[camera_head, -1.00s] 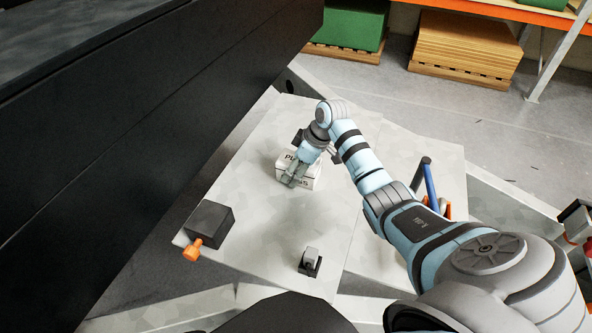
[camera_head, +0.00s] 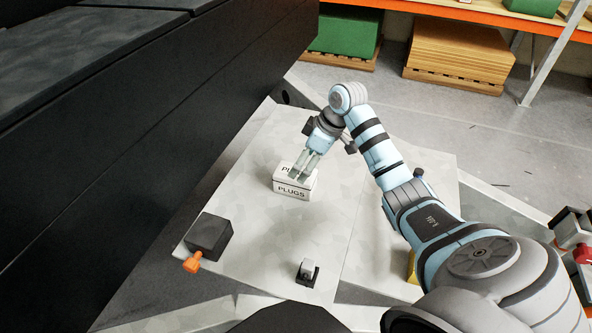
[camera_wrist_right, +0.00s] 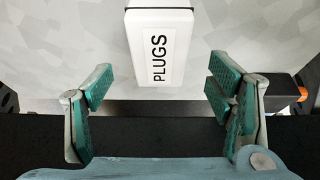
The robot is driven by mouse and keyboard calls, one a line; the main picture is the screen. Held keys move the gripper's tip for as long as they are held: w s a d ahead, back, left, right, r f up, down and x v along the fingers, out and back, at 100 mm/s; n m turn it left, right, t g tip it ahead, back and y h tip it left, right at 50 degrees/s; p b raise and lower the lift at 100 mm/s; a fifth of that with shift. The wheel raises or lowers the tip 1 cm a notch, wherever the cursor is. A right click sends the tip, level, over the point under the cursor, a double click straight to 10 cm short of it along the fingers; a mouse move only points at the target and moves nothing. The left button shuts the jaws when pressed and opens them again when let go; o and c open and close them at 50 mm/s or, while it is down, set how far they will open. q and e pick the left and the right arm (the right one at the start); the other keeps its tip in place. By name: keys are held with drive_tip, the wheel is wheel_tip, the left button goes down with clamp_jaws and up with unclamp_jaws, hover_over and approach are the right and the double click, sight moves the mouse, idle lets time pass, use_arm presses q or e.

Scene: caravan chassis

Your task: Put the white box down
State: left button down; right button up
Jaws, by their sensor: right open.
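The white box (camera_head: 291,190), labelled PLUGS, stands upright on the pale mottled sheet (camera_head: 255,225). It also shows in the right wrist view (camera_wrist_right: 160,48), at the top middle. My right gripper (camera_head: 305,168) is at the box's far side in the head view, its fingers overlapping the box's top edge in the picture. In the right wrist view the right gripper's fingers (camera_wrist_right: 160,84) are spread wide, with the box beyond and between them and clear space on both sides. Nothing is held in it. My left gripper is out of view.
A black block with an orange knob (camera_head: 209,237) sits at the sheet's left corner. A small black holder with a grey piece (camera_head: 308,272) is near the front. A dark panelled wall (camera_head: 130,130) bounds the left. Bare sheet lies between these and the box.

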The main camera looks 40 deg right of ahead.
sight(293, 182)
drive_tip(key=shift+o, duration=0.4)
drive_tip(key=shift+g+h, duration=0.3)
drive_tip(key=shift+g, duration=0.2)
drive_tip(key=r+p, duration=0.1)
drive_tip(key=r, duration=0.1)
drive_tip(key=r+p, duration=0.1)
drive_tip(key=r, duration=0.2)
drive_tip(key=shift+w+d+r+p, duration=0.1)
drive_tip(key=shift+w+r+p, duration=0.1)
drive_tip(key=shift+r+p, duration=0.15)
drive_tip(key=b+x, duration=0.1)
drive_tip(key=x, duration=0.4)
drive_tip(key=b+x, duration=0.1)
drive_tip(key=x, duration=0.3)
drive_tip(key=s+b+x, duration=0.1)
drive_tip(key=b+x, duration=0.1)
drive_tip(key=x, duration=0.3)
drive_tip(key=shift+d+f, duration=0.15)
drive_tip(key=shift+f, duration=0.3)
drive_tip(key=shift+w+f, duration=0.15)
drive_tip(key=shift+f, duration=0.1)
drive_tip(key=shift+f, duration=0.15)
drive_tip(key=shift+c, duration=0.4)
drive_tip(key=c, duration=1.6)
